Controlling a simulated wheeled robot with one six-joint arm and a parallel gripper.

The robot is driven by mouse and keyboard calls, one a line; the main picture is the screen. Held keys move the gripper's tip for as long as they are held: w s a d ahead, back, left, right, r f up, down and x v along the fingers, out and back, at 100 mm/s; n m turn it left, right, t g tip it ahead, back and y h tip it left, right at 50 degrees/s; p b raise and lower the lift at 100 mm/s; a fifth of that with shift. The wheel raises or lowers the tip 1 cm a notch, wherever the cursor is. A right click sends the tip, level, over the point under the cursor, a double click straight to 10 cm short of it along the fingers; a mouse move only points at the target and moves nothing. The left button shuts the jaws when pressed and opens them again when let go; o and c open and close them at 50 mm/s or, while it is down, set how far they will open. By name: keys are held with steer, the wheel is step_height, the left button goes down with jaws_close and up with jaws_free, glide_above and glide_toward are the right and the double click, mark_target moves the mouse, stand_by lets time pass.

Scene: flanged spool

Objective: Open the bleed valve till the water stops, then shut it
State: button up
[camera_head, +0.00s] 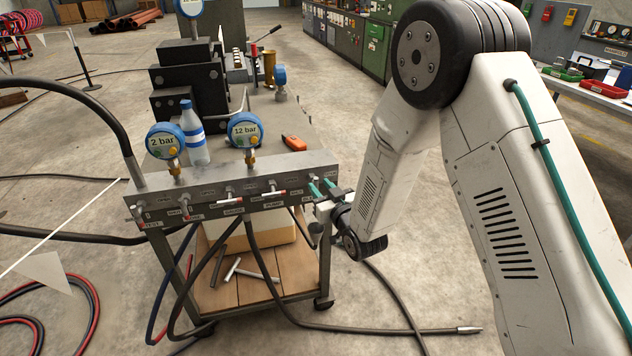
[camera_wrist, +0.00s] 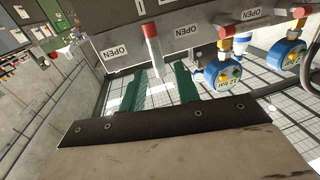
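A valve panel (camera_head: 160,213) with a row of small red-tipped lever handles runs along the front of a metal cart. In the wrist view my gripper (camera_wrist: 160,80) is open, fingers apart. No running water is visible.
A bottle (camera_head: 194,140) and an orange tool (camera_head: 293,143) are on the cart. Hoses hang below the panel, and one hose (camera_head: 400,305) lies across the floor.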

mark_target(317, 182)
steer(key=shift+x, duration=1.85)
jaws_close()
